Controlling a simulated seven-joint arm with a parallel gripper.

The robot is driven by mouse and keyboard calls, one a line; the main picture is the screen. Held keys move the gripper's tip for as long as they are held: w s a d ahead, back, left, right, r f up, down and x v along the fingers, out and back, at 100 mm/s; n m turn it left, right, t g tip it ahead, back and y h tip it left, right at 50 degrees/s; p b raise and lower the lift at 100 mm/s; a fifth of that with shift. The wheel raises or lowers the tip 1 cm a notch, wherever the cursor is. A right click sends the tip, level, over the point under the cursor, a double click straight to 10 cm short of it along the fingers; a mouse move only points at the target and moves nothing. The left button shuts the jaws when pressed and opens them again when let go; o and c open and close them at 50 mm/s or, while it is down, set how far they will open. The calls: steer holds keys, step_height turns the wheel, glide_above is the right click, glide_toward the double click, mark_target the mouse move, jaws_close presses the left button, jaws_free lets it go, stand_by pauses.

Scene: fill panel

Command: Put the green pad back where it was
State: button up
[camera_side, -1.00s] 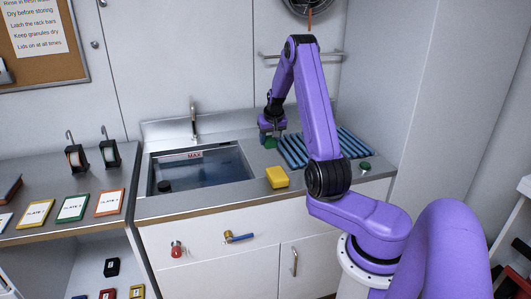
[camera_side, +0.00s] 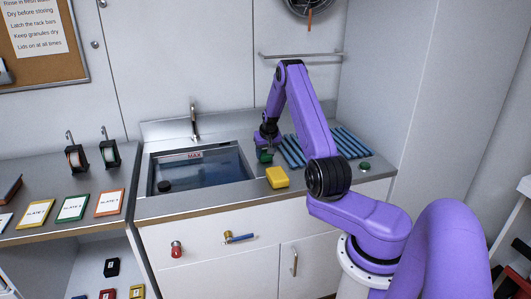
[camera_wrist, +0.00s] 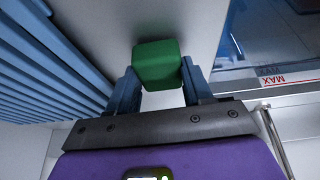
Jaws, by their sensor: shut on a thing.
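The green pad (camera_wrist: 157,64) is a block held between the two blue fingers of my gripper (camera_wrist: 158,78) in the wrist view. In the side view the green pad (camera_side: 265,156) shows under my gripper (camera_side: 265,148), over the counter strip between the sink and the blue rack. My gripper is shut on it. Whether the pad touches the counter I cannot tell.
The sink (camera_side: 200,168) with water and a MAX mark lies to the left. A yellow sponge-like block (camera_side: 277,177) sits in front of my gripper. The blue slatted rack (camera_side: 345,143) is to the right. A green round item (camera_side: 365,167) sits near the counter's front edge.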

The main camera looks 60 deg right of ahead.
steer(key=shift+f, duration=0.1)
steer(key=o, duration=1)
